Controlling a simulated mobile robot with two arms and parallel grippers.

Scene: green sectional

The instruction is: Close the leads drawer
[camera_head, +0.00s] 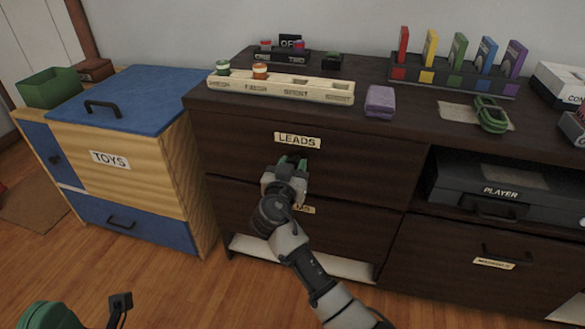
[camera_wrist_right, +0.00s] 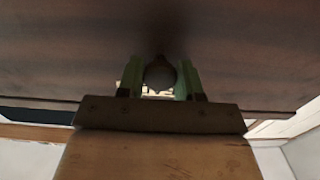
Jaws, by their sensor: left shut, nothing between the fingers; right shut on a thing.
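The leads drawer (camera_head: 345,160) is the dark upper-left drawer of the long brown cabinet, with a cream LEADS label (camera_head: 297,141). Its front looks flush or nearly flush in the head view; I cannot tell if a small gap is left. My right gripper (camera_head: 291,164) is at the drawer front just below the label, its green fingers shut. In the right wrist view its fingers (camera_wrist_right: 160,80) stand on both sides of a dark rounded handle (camera_wrist_right: 160,73). The gripper mostly hides this handle in the head view.
A second drawer (camera_head: 350,232) lies below, its label partly hidden by my right arm. A wooden toy chest (camera_head: 150,165) stands at left. A player (camera_head: 500,190) sits in the open bay at right. Blocks, a cream rack (camera_head: 315,93) and a purple block (camera_head: 380,100) stand on top.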

